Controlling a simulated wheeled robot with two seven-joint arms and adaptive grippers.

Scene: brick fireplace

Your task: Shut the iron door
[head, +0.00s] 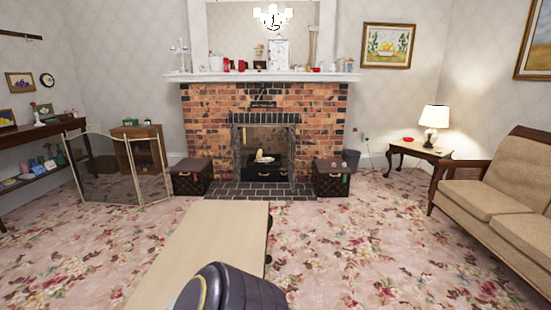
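The brick fireplace (210,110) stands against the far wall. Its opening (263,143) holds a dark grate or box (265,173) with a pale object (264,157) on top. A small dark plate (263,104) is set in the bricks above the opening. At this distance I cannot make out clearly which part is the iron door, or whether a door there stands open or shut. Neither of my grippers shows in the head view.
A pale low table (215,245) stands in front of me. A folding screen (105,170) stands left of the hearth (260,191). Dark chests (190,177) (332,179) flank the hearth. A sofa (500,192) is at right. Carpet is open between table and sofa.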

